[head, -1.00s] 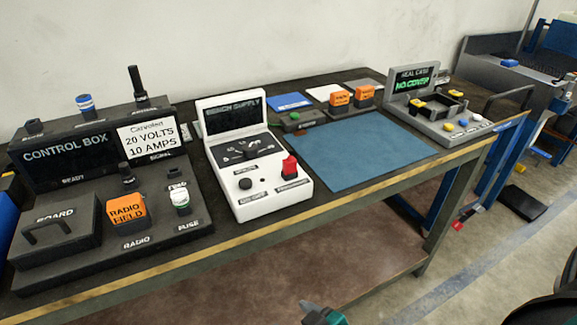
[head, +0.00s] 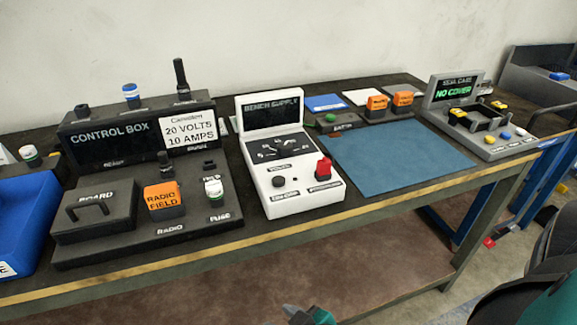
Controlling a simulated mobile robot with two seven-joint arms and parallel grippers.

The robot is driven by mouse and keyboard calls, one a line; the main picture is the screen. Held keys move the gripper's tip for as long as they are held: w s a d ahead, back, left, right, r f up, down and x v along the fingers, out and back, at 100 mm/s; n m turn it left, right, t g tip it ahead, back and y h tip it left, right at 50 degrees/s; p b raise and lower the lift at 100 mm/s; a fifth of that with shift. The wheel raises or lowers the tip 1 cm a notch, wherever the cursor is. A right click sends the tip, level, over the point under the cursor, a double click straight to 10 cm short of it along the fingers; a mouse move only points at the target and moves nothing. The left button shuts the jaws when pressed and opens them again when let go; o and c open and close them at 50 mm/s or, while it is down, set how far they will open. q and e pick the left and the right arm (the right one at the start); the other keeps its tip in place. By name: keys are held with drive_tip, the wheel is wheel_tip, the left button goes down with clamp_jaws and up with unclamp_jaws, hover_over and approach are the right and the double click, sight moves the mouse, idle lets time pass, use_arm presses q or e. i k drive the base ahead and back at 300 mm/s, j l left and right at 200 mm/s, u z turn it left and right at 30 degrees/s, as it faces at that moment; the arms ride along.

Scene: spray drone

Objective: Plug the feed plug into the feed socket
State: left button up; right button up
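No part labelled as the feed plug or the feed socket can be made out. The black control box (head: 92,147) stands at the left of the bench, with a sign reading 20 volts, 10 amps. Small connectors stand on it, including a blue-and-white one (head: 131,95) and a tall black one (head: 180,76). The white bench supply (head: 301,199) stands to its right, with a dark panel of small fittings and a red switch (head: 324,168). Only teal and dark parts of mine show at the bottom middle and lower right.
A blue bin (head: 25,222) stands at the left edge. A blue mat (head: 385,160) lies bare right of the supply. Behind it is a dark base with orange blocks (head: 377,104). A grey test case (head: 480,140) reading "no cover" stands at the bench's right end.

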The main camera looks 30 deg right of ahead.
sight(323, 166)
drive_tip(key=k+l+u, duration=0.1)
drive_tip(key=l+u, duration=0.35)
drive_tip(key=k+l+u, duration=0.1)
drive_tip(key=l+u, duration=0.2)
drive_tip(key=u, duration=0.15)
drive_tip(key=k+l+u, duration=0.1)
drive_tip(key=k+l, duration=0.15)
drive_tip(key=l, duration=0.2)
drive_tip(key=k+l, duration=0.25)
drive_tip(key=l, duration=0.15)
drive_tip(key=k+l+u, duration=0.15)
drive_tip(key=k+l, duration=0.15)
drive_tip(key=l, duration=0.1)
